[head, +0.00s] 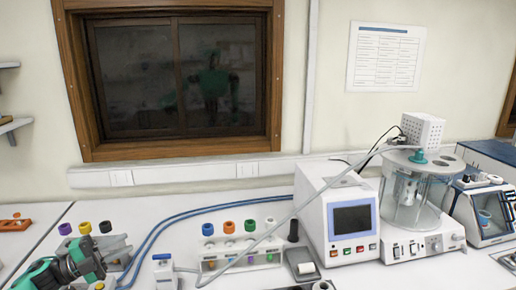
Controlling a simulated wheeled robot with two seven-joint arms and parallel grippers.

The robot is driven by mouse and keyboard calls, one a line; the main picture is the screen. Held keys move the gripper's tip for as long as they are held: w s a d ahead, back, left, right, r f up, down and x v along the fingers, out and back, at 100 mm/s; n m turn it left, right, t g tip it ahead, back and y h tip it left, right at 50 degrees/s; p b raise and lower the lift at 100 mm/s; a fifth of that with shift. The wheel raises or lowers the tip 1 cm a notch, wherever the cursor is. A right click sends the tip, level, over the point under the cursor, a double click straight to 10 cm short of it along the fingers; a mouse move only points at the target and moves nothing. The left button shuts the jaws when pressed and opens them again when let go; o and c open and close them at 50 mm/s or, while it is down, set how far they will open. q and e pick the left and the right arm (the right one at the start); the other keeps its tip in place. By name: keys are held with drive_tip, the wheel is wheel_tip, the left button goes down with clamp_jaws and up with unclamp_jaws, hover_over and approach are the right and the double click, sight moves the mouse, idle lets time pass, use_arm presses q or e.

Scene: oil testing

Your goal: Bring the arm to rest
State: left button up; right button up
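My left gripper (122,245) reaches in from the lower left on a green and dark grey arm. Its two grey fingers point right with a small gap between them, and I see nothing held there. It is over the left part of the bench, in front of a rack of coloured-cap bottles that it partly hides. A purple cap (65,229), a yellow cap (85,228) and a black cap (105,227) show behind it. My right gripper is out of view.
A white rack (240,257) with blue, orange and green caps stands mid-bench. A white instrument with a screen (352,220) and a glass bath (411,190) stand to its right. Blue tubing (180,219) and a grey hose (290,217) cross the bench. A small white device (164,272) stands right of the gripper.

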use_arm(q)
drive_tip(key=d+f+n+t+y, duration=0.7)
drive_tip(key=f+n, duration=0.1)
drive_tip(key=n, duration=0.2)
drive_tip(key=s+d+f+n+g+y, duration=0.35)
drive_tip(key=s+f+n+y, duration=0.35)
drive_tip(key=f+n+y, duration=0.25)
drive_tip(key=s+d+f+n+g, duration=0.2)
drive_tip(key=s+g, duration=0.2)
drive_tip(key=s, duration=0.5)
drive_tip(key=s+d+f+n+g, duration=0.2)
drive_tip(key=s+f+g, duration=0.1)
drive_tip(key=s, duration=0.5)
drive_tip(key=s+d+f+n+g, duration=0.2)
drive_tip(key=s+g, duration=0.2)
drive_tip(key=s, duration=0.5)
wheel_tip(320, 180, down, 40)
drive_tip(key=r+g+b, duration=0.1)
drive_tip(key=b, duration=0.7)
drive_tip(key=s+a+f+b, duration=0.1)
drive_tip(key=s+f+b, duration=0.2)
drive_tip(key=s+f, duration=0.7)
drive_tip(key=s+a+f+g+b, duration=0.1)
drive_tip(key=s+a+f+b, duration=0.1)
drive_tip(key=s+f, duration=0.7)
wheel_tip(320, 180, down, 7)
drive_tip(key=shift+s+r+m+y+b, duration=0.15)
drive_tip(key=shift+s+m+y+b, duration=0.2)
drive_tip(key=shift+s+y+b, duration=0.15)
